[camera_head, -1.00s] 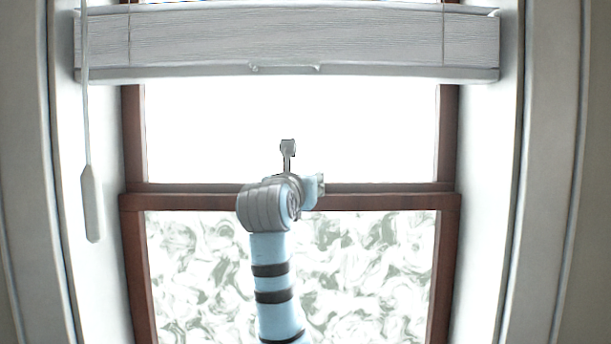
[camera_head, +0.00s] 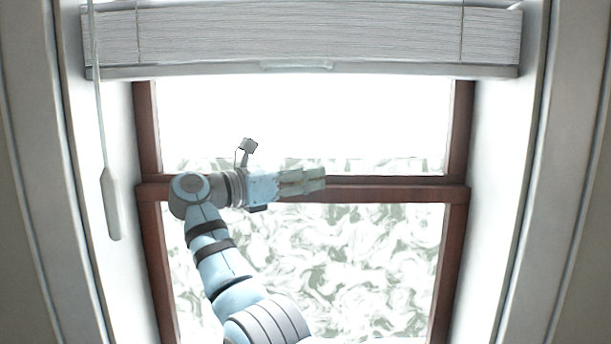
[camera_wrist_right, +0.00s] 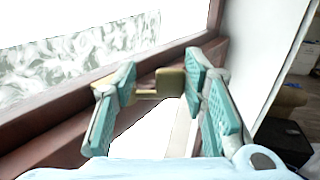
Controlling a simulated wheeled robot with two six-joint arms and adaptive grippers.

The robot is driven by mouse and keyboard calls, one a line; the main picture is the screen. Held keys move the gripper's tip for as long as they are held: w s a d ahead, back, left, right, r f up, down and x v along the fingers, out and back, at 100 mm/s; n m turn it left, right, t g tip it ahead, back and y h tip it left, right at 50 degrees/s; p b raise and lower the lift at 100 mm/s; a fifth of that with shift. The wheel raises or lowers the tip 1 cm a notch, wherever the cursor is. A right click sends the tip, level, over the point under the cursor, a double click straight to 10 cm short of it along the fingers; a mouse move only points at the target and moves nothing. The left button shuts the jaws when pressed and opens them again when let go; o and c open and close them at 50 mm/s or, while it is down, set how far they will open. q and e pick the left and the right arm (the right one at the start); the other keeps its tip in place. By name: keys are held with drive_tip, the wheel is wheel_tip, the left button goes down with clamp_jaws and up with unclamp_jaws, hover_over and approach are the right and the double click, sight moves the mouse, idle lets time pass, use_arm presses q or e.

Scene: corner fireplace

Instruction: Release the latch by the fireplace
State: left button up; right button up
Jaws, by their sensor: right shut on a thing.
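The latch (camera_wrist_right: 171,82) is a small brass-coloured block with a short bar at the window's dark red-brown middle rail (camera_head: 375,191). In the right wrist view it sits between the fingertips of my right gripper (camera_wrist_right: 165,78), which is shut on it. One finger is at its left on the bar and the other is against its right side. In the head view my right gripper (camera_head: 310,181) lies sideways along the rail, pointing right, and hides the latch. My left gripper is not in view.
A white blind (camera_head: 300,40) hangs across the top of the window. Its wand (camera_head: 111,200) hangs at the left. Pale window reveals stand on both sides. In the wrist view, a dark object (camera_wrist_right: 287,143) is at the lower right, beyond the frame.

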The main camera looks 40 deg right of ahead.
idle(0.4)
drive_tip(key=o, duration=1.2)
drive_tip(key=shift+c, duration=0.2)
drive_tip(key=shift+a, duration=0.1)
drive_tip(key=a, duration=0.7)
drive_tip(key=shift+w+a, duration=0.25)
drive_tip(key=shift+a, duration=0.05)
